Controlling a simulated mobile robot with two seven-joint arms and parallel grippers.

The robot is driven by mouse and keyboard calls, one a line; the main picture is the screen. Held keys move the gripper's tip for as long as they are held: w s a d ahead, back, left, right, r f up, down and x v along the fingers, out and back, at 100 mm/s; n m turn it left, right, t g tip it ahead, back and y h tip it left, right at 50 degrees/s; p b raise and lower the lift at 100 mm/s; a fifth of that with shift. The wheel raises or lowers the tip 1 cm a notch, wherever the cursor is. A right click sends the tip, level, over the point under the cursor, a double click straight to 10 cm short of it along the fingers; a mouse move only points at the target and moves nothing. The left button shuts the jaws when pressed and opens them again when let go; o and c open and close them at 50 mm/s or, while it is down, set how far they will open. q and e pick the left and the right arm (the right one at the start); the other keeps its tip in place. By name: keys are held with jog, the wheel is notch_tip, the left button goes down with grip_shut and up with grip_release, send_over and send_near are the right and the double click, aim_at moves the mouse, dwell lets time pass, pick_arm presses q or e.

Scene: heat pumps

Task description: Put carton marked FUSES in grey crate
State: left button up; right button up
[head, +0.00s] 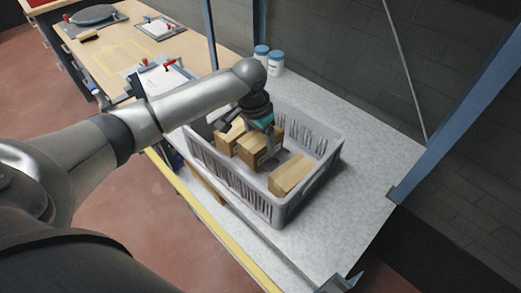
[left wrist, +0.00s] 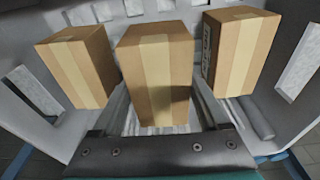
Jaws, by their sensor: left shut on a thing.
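The grey crate (head: 278,208) stands on the speckled worktop and has three brown taped cartons inside its walls. My left gripper (head: 262,143) reaches down into the crate, shut on the middle carton (head: 257,153). That carton is upright, and it shows in the left wrist view (left wrist: 155,70) between the fingers. I cannot tell whether it touches the crate floor. Another carton (head: 231,137) is to its left and a third (head: 291,175) is nearer the front right. I cannot read FUSES on any of them; one carton (left wrist: 237,50) shows a blurred side label. My right gripper is out of view.
Two white tubs with blue lids (head: 275,64) stand behind the crate near the wall. A blue upright post (head: 465,110) is at the right. The worktop (head: 350,215) right of the crate is clear. A wooden bench with clipboards (head: 160,28) is at the far left.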

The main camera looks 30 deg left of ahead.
pick_arm(q)
jog(key=shift+f, duration=1.95)
jog(key=o, duration=1.5)
jog(key=shift+f, duration=0.1)
jog(key=r, duration=0.4)
jog(key=s+r+p, duration=0.1)
jog(key=r, duration=0.7)
jog(key=shift+s+a, duration=0.3)
jog(key=shift+s, duration=0.1)
